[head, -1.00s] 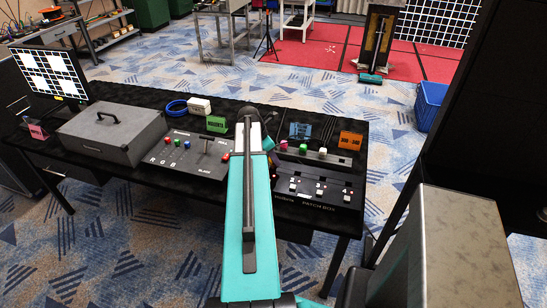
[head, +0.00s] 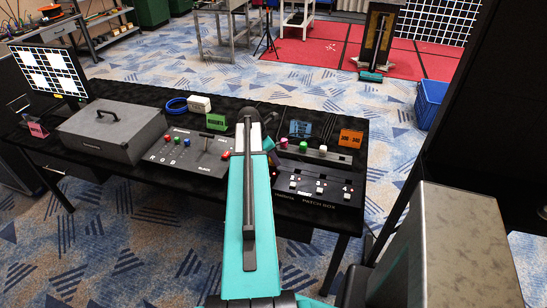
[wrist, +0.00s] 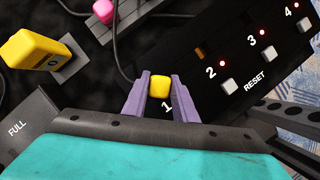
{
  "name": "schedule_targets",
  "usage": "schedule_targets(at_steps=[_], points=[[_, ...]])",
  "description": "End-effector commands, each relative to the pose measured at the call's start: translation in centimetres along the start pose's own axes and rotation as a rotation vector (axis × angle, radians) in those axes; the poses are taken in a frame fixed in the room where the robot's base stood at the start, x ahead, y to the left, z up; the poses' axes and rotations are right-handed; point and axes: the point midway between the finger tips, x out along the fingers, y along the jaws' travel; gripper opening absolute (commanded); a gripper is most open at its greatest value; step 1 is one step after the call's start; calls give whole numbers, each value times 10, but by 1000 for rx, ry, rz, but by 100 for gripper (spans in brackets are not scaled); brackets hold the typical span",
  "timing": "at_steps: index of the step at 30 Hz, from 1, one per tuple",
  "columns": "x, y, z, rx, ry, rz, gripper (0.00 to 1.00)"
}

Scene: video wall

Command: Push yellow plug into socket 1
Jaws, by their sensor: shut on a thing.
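My gripper (wrist: 159,97) is shut on the small yellow plug (wrist: 159,86), with a purple finger on either side of it. The plug is at the patch box (wrist: 222,62), right by the printed label 1. Socket 1 itself is hidden under the plug and fingers, so I cannot tell how deep the plug sits. Sockets 2, 3 and 4 lie to the right, with red lights by their numbers.
A larger yellow block (wrist: 30,48) stands left of the gripper in the wrist view. A pink plug (wrist: 103,10) with a dark cable is at the top. A switch panel (head: 185,155) and a grey case (head: 112,132) stand to the left on the black table.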

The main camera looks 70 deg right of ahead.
Motion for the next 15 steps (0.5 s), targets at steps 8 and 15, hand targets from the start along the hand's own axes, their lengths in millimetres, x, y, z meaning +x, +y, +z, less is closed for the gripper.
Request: schedule_targets(at_steps=[8,15], points=[[4,0,-1,0,0,0,4],[7,0,-3,0,0,0,4]])
